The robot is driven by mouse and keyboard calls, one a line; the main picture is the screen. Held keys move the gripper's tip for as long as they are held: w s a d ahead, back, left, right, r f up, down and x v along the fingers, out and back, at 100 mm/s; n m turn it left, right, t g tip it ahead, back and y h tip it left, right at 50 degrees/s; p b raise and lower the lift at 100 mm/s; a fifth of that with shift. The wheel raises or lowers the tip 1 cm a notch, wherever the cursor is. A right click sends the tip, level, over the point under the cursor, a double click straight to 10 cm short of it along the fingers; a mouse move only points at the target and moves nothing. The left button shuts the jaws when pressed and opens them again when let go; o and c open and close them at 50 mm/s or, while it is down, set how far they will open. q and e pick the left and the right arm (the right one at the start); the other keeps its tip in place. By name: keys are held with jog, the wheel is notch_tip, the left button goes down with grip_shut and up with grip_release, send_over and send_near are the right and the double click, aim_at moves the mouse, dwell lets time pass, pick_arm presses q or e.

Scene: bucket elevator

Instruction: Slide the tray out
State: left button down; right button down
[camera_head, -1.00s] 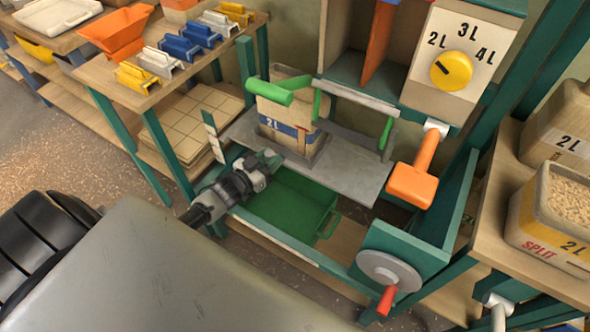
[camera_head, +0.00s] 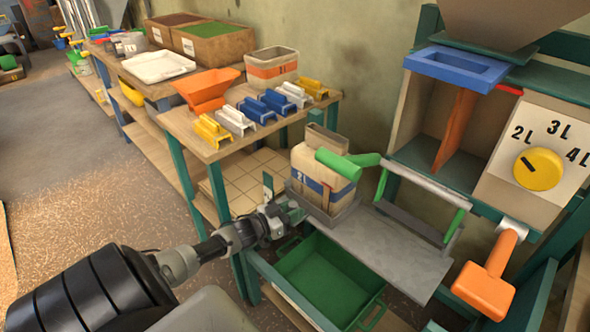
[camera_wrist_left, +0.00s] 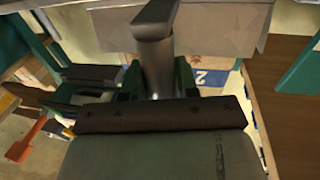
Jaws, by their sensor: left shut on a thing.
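The grey tray (camera_head: 328,221) carries a beige box (camera_head: 320,177) with a blue "2L" band. The tray is at the left end of a flat grey shelf plate (camera_head: 392,249). My left gripper (camera_head: 288,213) is at the tray's left side, shut on what looks like its handle; the jaws' exact contact is small and partly hidden. In the left wrist view, a grey post (camera_wrist_left: 154,62) stands between the green fingers, and the box's blue label (camera_wrist_left: 205,76) shows behind. My right gripper is not in view.
A green bin (camera_head: 325,280) sits below the shelf plate. A side table (camera_head: 213,151) with coloured holders and an orange hopper (camera_head: 207,87) is at the left. An orange-handled lever (camera_head: 485,290) hangs at the right. The plate's right part is bare.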

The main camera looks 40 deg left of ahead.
pick_arm(q)
jog(key=shift+a, duration=0.25)
jog(key=c, duration=0.8)
grip_release()
jog(key=shift+a, duration=0.1)
jog(key=shift+c, duration=0.2)
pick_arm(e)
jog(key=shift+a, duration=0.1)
pick_arm(q)
jog(key=shift+s, duration=0.1)
jog(key=shift+s, duration=0.3)
jog(key=p+v, duration=0.1)
jog(key=v, duration=0.9)
jog(key=shift+p, duration=0.4)
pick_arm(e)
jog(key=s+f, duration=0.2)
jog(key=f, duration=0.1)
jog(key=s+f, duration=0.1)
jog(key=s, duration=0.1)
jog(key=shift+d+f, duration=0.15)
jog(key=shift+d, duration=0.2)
